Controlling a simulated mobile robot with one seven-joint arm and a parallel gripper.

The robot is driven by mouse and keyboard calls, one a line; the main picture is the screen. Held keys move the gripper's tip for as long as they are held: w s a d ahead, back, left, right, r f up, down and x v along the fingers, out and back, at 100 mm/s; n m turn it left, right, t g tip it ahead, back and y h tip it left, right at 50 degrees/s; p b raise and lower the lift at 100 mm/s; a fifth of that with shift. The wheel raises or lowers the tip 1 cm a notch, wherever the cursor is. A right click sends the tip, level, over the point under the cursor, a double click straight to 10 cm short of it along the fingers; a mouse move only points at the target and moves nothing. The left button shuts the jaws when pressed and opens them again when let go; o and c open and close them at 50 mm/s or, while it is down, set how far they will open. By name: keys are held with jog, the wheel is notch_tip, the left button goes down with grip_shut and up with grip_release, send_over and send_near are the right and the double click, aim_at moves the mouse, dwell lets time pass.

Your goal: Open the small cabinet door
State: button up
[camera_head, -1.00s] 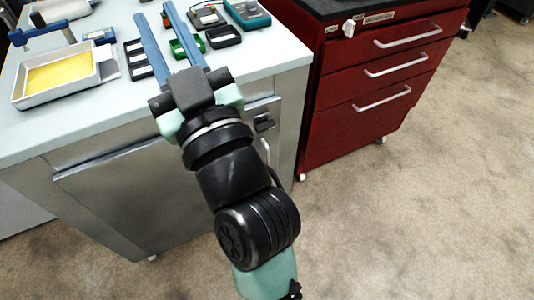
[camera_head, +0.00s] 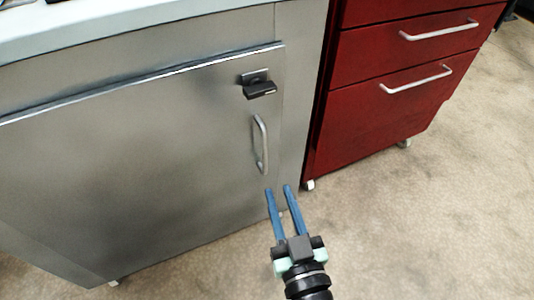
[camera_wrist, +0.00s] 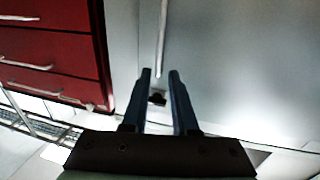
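A dark latch (camera_head: 260,88) juts out above the handle. My gripper (camera_head: 278,188) has two long blue fingers, apart with nothing between them, just below the handle's lower end in the head view. In the wrist view, the handle (camera_wrist: 162,38) lies beyond my fingertips (camera_wrist: 160,73), and the latch (camera_wrist: 157,97) shows in the gap between the fingers. I see no contact with the handle.
A red drawer cabinet (camera_head: 385,100) on casters stands close on the right, with silver bar handles. The pale countertop (camera_head: 120,22) overhangs above the door. The floor (camera_head: 420,220) in front and to the right is clear.

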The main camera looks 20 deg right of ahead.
aim_at(265, 151)
jog(key=w, duration=0.4)
jog(key=w+d+p, duration=0.1)
jog(key=w, duration=0.3)
jog(key=w+d+p, duration=0.1)
jog(key=w, duration=0.3)
jog(key=shift+w+d+f, duration=0.1)
jog(key=shift+w, duration=0.2)
grip_shut()
dwell(1.1)
